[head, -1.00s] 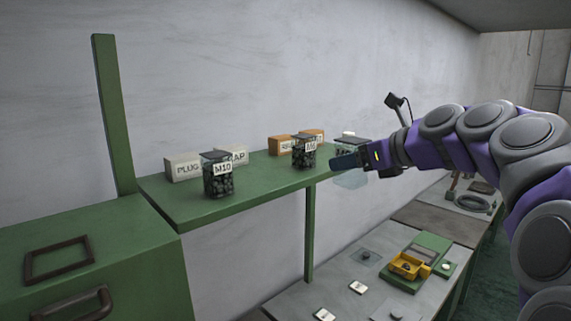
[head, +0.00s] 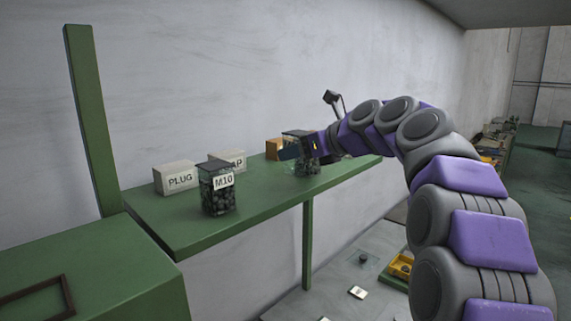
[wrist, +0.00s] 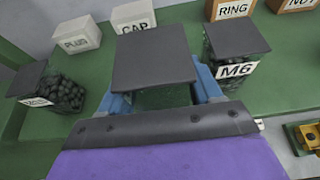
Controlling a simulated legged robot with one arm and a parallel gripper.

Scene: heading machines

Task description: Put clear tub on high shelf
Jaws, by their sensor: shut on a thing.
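My gripper (wrist: 163,88) is shut on the clear tub (wrist: 155,57) in the wrist view, with a blue finger on each side. The tub has a flat dark grey lid and a see-through body that looks empty, with green showing through. It is over the green high shelf (head: 180,236), between the M10 jar (wrist: 50,88) and the M6 jar (wrist: 235,58), closer to the M6 jar. In the head view my gripper (head: 290,152) is above the shelf and overlaps a dark-lidded jar; the tub is hard to make out there. I cannot tell whether its base touches the shelf.
PLUG (wrist: 77,36) and CAP (wrist: 133,16) boxes stand behind on the shelf; RING (wrist: 230,9) and another orange box (wrist: 292,4) are at the back right. A green post (head: 90,120) rises at the shelf's left end. A grey bench (head: 335,290) lies below.

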